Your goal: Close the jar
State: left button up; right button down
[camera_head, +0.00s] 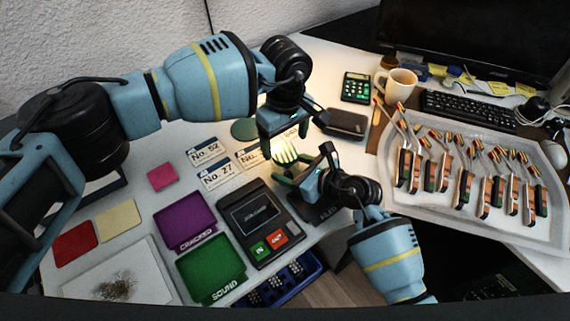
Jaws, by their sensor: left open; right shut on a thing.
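A pale, ribbed, glowing jar (286,153) stands in the middle of the table between my two grippers. My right gripper (297,163) reaches in from the lower right and is shut on the jar, with one finger on each side. My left gripper (283,139) is open just above the jar and points down. Its fingers hide the jar's top, so I cannot tell whether a lid is on it. A flat green disc (243,129), possibly the lid, lies on the table left of my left gripper.
Number cards (208,151) lie left of the jar. A dark device (259,222) with green and red buttons, a purple tray (185,222) and a green tray (211,268) are in front. A black box (346,124), a mug (397,84) and a tray of piano parts (541,226) are right.

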pick_arm(q)
notch_tip(320, 180, up, 9)
dwell(0.3)
jog(key=shift+r, duration=0.1)
pick_arm(e)
jog(key=shift+c, duration=1.3)
grip_release()
jog(key=v, duration=0.7)
jog(key=shift+s+d+r+p, duration=0.15)
jog(key=shift+s+d+p, duration=0.15)
jog(key=shift+p, duration=0.1)
pick_arm(q)
jog(key=shift+r, duration=0.8)
pick_arm(e)
jog(key=shift+w, duration=0.1)
